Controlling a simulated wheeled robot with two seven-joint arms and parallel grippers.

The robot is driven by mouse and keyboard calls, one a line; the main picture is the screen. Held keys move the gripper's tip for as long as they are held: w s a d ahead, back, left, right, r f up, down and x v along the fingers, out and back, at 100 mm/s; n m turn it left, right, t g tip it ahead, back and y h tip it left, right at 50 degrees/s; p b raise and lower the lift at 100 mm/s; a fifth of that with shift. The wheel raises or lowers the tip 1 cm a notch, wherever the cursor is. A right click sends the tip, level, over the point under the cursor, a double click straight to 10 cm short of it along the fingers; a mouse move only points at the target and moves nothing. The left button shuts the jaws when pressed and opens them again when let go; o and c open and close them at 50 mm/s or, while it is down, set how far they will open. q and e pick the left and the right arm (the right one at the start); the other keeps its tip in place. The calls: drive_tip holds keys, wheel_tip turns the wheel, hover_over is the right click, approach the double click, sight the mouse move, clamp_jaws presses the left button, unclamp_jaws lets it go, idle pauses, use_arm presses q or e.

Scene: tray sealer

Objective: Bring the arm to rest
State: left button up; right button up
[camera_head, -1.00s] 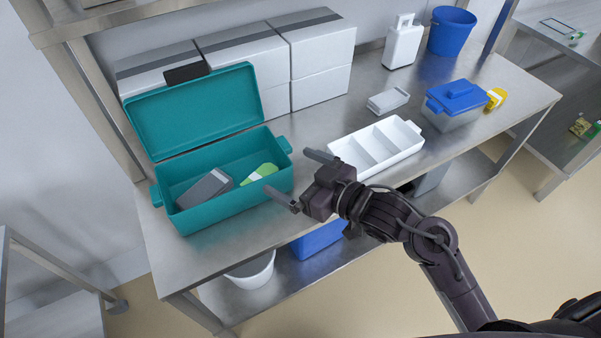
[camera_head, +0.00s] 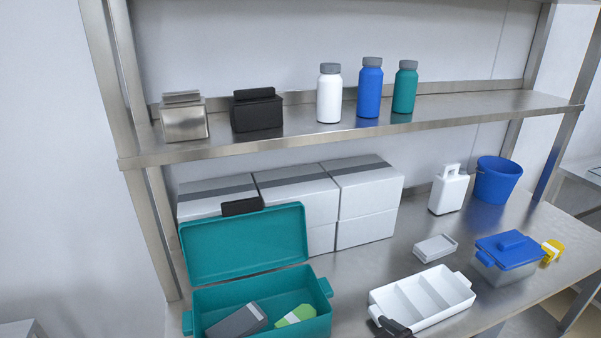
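A dark part of my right gripper (camera_head: 393,327) shows at the bottom edge, in front of the white divided tray (camera_head: 425,322). The rest of it and its arm are out of view, so its opening cannot be judged. My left gripper is not in view. The teal box (camera_head: 316,323) stands at the lower left with its lid (camera_head: 245,244) raised. A grey item (camera_head: 238,321) and a green-and-white item (camera_head: 295,315) lie inside it. My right gripper is to the right of this box.
White boxes (camera_head: 365,203) stand stacked behind. A small grey tray (camera_head: 436,248), white jug (camera_head: 448,190), blue bucket (camera_head: 497,180), blue-lidded container (camera_head: 508,257) and yellow item (camera_head: 551,251) stand right. The shelf (camera_head: 350,130) above holds bottles (camera_head: 370,88) and two small boxes (camera_head: 256,110).

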drive_tip(key=s+d+f+m+g+h, duration=0.2)
drive_tip(key=s+d+f+g+h, duration=0.15)
drive_tip(key=s, duration=0.35)
drive_tip(key=s+d+f+m+g+h, duration=0.2)
drive_tip(key=s+d+f+g, duration=0.15)
drive_tip(key=s, duration=0.25)
wheel_tip(320, 180, down, 26)
drive_tip(key=s+g+p, duration=0.2)
drive_tip(key=s+p, duration=0.1)
drive_tip(key=p, duration=0.2)
use_arm(q)
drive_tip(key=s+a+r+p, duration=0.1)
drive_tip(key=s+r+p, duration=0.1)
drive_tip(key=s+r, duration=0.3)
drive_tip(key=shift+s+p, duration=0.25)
drive_tip(key=shift+p, duration=0.05)
use_arm(e)
drive_tip(key=s+d+f, duration=0.2)
drive_tip(key=s+f, duration=0.5)
drive_tip(key=s, duration=0.2)
drive_tip(key=s+d+f+g, duration=0.1)
drive_tip(key=s+f, duration=0.6)
drive_tip(key=s, duration=0.3)
drive_tip(key=shift+d+n, duration=0.4)
